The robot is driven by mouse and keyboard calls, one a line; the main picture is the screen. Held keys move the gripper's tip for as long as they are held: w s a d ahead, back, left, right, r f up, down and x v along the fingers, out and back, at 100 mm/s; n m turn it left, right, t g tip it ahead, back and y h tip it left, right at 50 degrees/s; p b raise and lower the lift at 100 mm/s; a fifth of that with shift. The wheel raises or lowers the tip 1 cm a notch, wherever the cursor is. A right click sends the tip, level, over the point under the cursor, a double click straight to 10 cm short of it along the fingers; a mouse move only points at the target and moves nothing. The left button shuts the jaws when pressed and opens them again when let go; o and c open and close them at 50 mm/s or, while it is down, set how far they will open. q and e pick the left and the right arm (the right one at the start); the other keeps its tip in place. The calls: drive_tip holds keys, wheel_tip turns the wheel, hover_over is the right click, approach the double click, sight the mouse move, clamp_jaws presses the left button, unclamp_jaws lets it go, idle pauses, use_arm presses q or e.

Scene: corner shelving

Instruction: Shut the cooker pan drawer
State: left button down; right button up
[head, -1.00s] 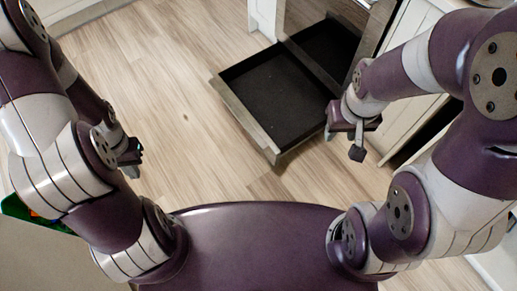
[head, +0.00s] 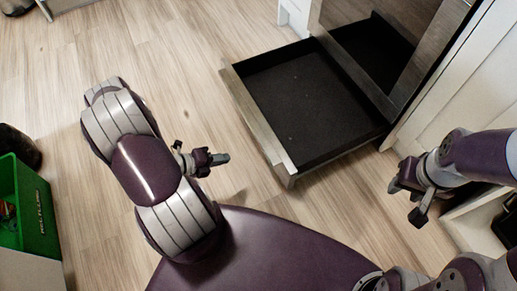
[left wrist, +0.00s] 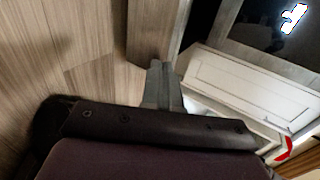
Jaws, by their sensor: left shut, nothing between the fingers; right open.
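The cooker pan drawer (head: 258,122) is pulled out from under the cooker (head: 408,85) in the head view. Its dark inside looks empty, and its metal front faces left. My left gripper (head: 225,158) is shut and empty, in front of the drawer front and apart from it, near its lower end. Its shut fingers (left wrist: 162,85) show in the left wrist view. My right gripper (head: 405,205) is open and empty, right of the drawer's near corner and apart from it.
White cabinets (head: 450,95) stand right of the cooker. A green crate (head: 35,215) is at the left edge, beside a dark rounded object (head: 18,147). The wooden floor (head: 190,60) left of the drawer is clear.

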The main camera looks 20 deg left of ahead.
sight(263, 149)
use_arm(q)
drive_tip(key=w+r+b+x, duration=0.1)
drive_tip(key=b+x, duration=0.5)
drive_tip(key=x, duration=0.6)
drive_tip(key=shift+d+r, duration=0.2)
drive_tip(key=shift+d, duration=0.25)
use_arm(e)
wheel_tip(263, 149, down, 7)
use_arm(q)
drive_tip(key=shift+w, duration=0.2)
